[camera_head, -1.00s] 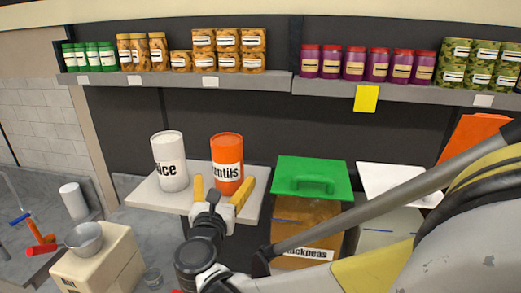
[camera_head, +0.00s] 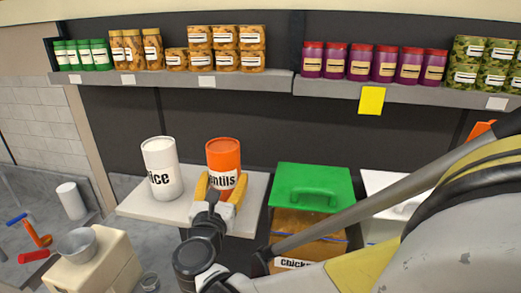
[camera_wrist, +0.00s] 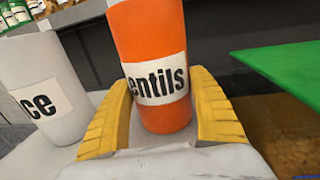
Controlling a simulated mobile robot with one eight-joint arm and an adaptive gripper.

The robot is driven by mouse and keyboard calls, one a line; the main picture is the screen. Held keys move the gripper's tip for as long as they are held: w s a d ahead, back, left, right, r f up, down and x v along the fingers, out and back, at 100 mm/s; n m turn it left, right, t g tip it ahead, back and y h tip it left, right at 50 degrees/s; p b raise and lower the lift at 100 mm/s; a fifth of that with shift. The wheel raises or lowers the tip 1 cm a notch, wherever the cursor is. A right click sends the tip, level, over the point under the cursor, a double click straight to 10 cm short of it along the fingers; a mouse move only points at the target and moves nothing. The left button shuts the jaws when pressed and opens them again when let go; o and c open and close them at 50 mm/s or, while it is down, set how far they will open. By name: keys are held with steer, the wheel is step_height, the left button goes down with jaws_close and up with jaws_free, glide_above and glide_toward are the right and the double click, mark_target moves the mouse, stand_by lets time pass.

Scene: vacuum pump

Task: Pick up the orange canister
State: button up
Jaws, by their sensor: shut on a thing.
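The orange canister (camera_head: 224,155) has a white label reading "lentils" and stands upright on a small pale shelf (camera_head: 140,205). My gripper (camera_head: 221,187) has its yellow fingers around its lower part, one on each side. In the wrist view the canister (camera_wrist: 150,50) fills the middle, between the two fingers (camera_wrist: 160,110). The gripper is shut on the canister. Its base looks to be at shelf level; I cannot tell if it touches the shelf.
A white "rice" canister (camera_head: 160,165) stands close to the left. A green-lidded chickpeas bin (camera_head: 312,187) is at the right. A wall shelf (camera_head: 200,83) with rows of jars runs above. A metal funnel-like bowl (camera_head: 76,243) sits on a cream box at lower left.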

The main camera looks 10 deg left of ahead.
mark_target(225, 171)
steer(key=shift+w+r, duration=0.1)
steer(key=shift+r, duration=0.35)
steer(key=r, duration=0.2)
steer(key=d+r, duration=0.1)
steer(key=shift+s+r, duration=0.2)
steer(key=shift+r, duration=0.15)
steer(key=s+d+r, duration=0.2)
steer(key=d+r, duration=0.4)
steer(key=d, duration=0.4)
steer(key=shift+s+r+b, duration=0.15)
steer(key=shift+s+b, duration=0.15)
steer(key=shift+s, duration=0.05)
steer(key=shift+d, duration=0.1)
